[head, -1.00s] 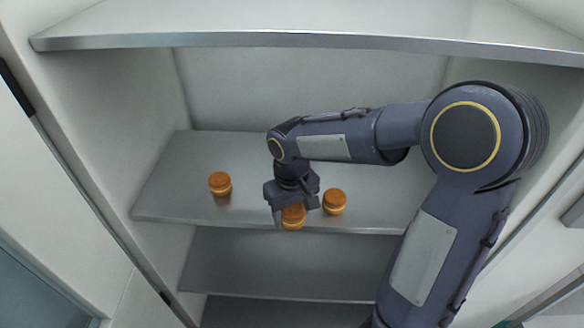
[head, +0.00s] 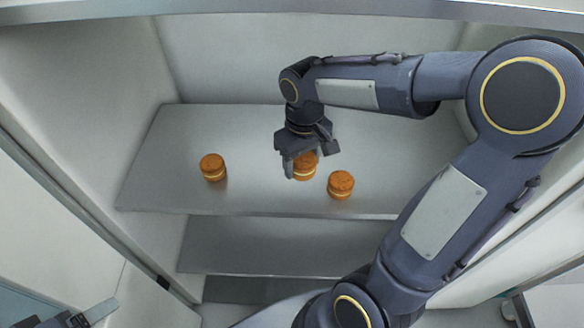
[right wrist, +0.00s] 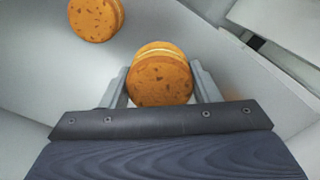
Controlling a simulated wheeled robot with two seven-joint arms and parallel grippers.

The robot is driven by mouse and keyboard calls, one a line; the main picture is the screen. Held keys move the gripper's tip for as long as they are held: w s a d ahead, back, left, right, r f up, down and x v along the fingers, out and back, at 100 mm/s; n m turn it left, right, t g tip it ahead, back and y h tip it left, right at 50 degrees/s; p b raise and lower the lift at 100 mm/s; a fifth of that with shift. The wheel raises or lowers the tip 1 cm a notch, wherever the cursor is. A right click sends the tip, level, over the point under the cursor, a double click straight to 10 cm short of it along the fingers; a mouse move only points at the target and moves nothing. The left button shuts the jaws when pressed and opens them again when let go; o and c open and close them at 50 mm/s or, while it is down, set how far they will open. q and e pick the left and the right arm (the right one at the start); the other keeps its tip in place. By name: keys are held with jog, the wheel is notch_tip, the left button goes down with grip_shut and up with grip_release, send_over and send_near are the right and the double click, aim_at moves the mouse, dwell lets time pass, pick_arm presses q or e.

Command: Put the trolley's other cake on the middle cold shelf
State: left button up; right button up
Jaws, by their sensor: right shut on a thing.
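My right gripper (head: 305,160) is shut on a round orange-brown cake (head: 304,170) with a pale filling layer. It holds this cake over the cold shelf (head: 255,190), back from its front edge; I cannot tell whether the cake touches the shelf. One similar cake (head: 212,167) stands on the shelf to the left and another (head: 340,184) just to the right, nearer the edge. In the right wrist view the held cake (right wrist: 160,80) sits between both fingers, and one other cake (right wrist: 95,18) shows at upper left. Part of my left gripper (head: 85,317) shows at the bottom left, cut off.
An upper shelf edge (head: 380,12) runs across the top, above my right arm. A lower shelf (head: 270,248) lies beneath. The cabinet's side wall (head: 100,110) bounds the left. The shelf is bare at the back and between the left cake and the gripper. The trolley is not identifiable.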

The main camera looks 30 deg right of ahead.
jog(key=w+f, duration=0.3)
jog(key=f, duration=0.1)
jog(key=shift+a, duration=0.35)
jog(key=shift+w+f, duration=0.2)
jog(key=shift+f, duration=1.5)
jog(key=shift+f, duration=0.2)
jog(key=o, duration=0.7)
jog(key=shift+r, duration=0.15)
